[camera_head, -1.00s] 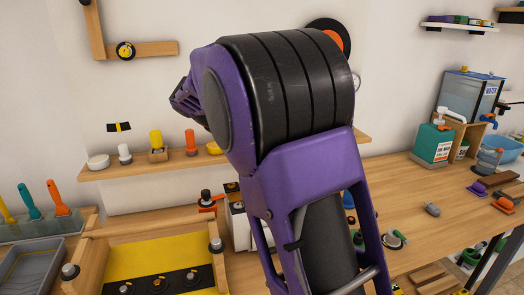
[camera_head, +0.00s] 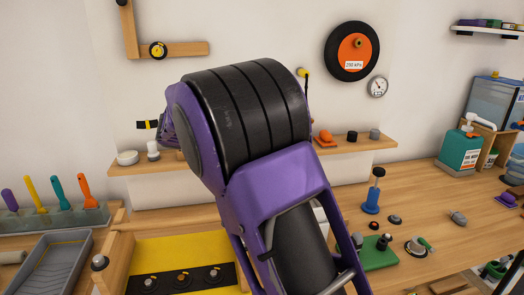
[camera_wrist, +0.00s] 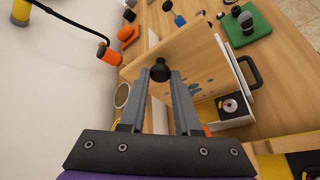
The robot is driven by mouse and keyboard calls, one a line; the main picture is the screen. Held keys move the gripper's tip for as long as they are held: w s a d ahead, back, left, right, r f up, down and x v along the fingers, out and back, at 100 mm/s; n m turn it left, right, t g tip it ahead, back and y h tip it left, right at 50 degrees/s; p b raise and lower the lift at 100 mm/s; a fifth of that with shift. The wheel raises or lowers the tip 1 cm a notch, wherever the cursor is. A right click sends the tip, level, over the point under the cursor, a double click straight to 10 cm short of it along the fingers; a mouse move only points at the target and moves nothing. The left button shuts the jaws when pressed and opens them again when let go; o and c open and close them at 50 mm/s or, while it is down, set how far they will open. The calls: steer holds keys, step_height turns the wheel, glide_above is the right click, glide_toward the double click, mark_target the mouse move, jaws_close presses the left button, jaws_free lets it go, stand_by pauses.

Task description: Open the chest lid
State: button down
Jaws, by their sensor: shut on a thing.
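My gripper (camera_wrist: 161,78) is in the wrist view, its two grey fingers closed around a small black knob (camera_wrist: 159,69). The knob sits by a wooden panel (camera_wrist: 190,72), which looks like the chest lid and stands tilted, with small blue marks on its face. Beside and below the panel are white box walls and a black side handle (camera_wrist: 250,73). How far the lid is open is hard to tell. In the head view my purple and black arm hides the chest and my gripper.
In the wrist view, an orange lamp base (camera_wrist: 109,54) and a green block (camera_wrist: 246,24) are near the panel. In the head view, a yellow mat (camera_head: 185,255) lies left, a blue-based stamp (camera_head: 373,195) and green plate (camera_head: 379,253) right. A wall shelf (camera_head: 350,144) runs behind.

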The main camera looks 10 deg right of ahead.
steer(key=c, duration=0.6)
jaws_free()
steer(key=v, duration=1.7)
steer(key=shift+a+r+p, duration=0.1)
steer(key=shift+r+p, duration=0.05)
steer(key=shift+p, duration=0.25)
